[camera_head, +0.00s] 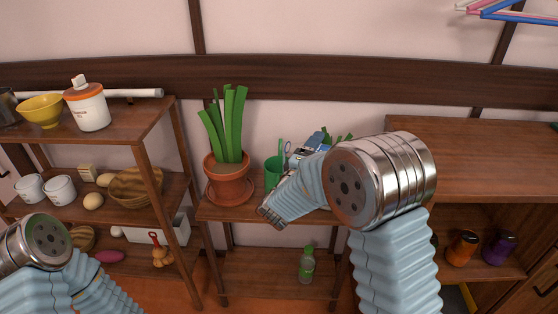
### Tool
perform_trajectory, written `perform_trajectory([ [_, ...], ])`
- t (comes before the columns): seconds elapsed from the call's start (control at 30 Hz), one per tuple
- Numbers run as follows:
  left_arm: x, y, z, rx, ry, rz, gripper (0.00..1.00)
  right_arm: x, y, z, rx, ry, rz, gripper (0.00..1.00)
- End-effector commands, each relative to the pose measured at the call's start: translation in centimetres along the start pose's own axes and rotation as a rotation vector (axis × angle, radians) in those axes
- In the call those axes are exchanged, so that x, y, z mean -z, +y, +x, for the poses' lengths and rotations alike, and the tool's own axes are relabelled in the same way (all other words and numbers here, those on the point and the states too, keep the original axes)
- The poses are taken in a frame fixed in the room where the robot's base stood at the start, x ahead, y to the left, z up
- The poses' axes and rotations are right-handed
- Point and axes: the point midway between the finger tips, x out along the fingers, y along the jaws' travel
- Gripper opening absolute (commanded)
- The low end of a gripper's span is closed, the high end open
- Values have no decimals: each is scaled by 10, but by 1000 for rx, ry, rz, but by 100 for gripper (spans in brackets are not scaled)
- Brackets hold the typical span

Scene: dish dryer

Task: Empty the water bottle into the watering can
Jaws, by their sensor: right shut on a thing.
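A green vessel (273,172), perhaps the watering can, stands on the small middle table beside the potted plant. My forearm partly hides it. My right gripper (314,143) is above the back of this table, just right of the green vessel. It is shut on a small, partly hidden thing with blue on it, and I cannot tell for certain what this is. A clear green bottle with a green cap (307,265) stands upright on the table's lower shelf. My left arm shows at the lower left, with its gripper out of view.
A potted plant (229,178) with tall leaves stands on the middle table (240,212). A left shelf (135,120) holds bowls, cups and a white jar (87,106). A wooden cabinet (480,160) with a bare top stands at the right, with orange and purple jars inside.

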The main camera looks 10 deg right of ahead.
Motion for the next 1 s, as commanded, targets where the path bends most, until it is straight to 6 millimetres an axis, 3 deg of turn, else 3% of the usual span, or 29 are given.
perform_trajectory([
  [1.0,0,0,0,0,0,0,43,1,0,0,-1,8,-57,32],
])
